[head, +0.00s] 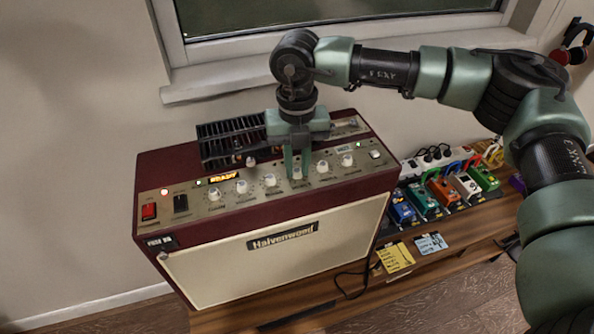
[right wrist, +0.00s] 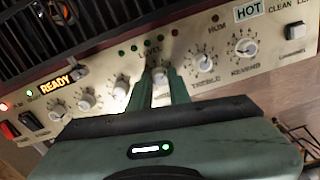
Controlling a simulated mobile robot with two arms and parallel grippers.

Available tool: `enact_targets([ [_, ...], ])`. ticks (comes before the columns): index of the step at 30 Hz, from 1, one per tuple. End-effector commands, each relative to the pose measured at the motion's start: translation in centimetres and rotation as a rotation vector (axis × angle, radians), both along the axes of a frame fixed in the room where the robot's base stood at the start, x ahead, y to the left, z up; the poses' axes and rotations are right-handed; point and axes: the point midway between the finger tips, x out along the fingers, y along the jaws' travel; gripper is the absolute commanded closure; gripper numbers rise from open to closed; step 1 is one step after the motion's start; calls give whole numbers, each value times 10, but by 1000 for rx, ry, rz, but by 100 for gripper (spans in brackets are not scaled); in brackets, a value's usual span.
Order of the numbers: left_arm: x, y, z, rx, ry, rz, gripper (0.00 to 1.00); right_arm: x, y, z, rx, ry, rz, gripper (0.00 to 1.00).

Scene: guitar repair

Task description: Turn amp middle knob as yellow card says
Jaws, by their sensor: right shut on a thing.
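The amp (head: 345,228), dark red with a cream front, stands with its control panel facing up. A row of white knobs runs along the panel. My right gripper (head: 297,174) comes down from above and is shut on one of them, the third knob from the right (right wrist: 160,76). That knob sits between both fingertips in the right wrist view (right wrist: 160,84); its label is hidden. The treble knob (right wrist: 203,62) and reverb knob (right wrist: 245,46) are free to its right. The yellow card (head: 395,257) lies by the amp's right side, its writing too small to read. My left gripper is out of view.
A blue card (head: 431,243) lies beside the yellow one. Colored pedals (head: 442,190) and a power strip (head: 432,160) are right of the amp. A black grille (head: 231,138) is behind the knobs. A lit READY sign (right wrist: 58,82) and red switch (head: 149,211) are at left.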

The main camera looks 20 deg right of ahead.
Motion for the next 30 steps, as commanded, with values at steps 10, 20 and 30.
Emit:
enact_targets([
  [10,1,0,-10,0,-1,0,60,1,-1,1,-1,-4,-77,100],
  [20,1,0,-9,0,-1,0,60,1,-1,1,-1,-4,-80,100],
  [30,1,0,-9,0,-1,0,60,1,0,1,0,-2,-79,60],
])
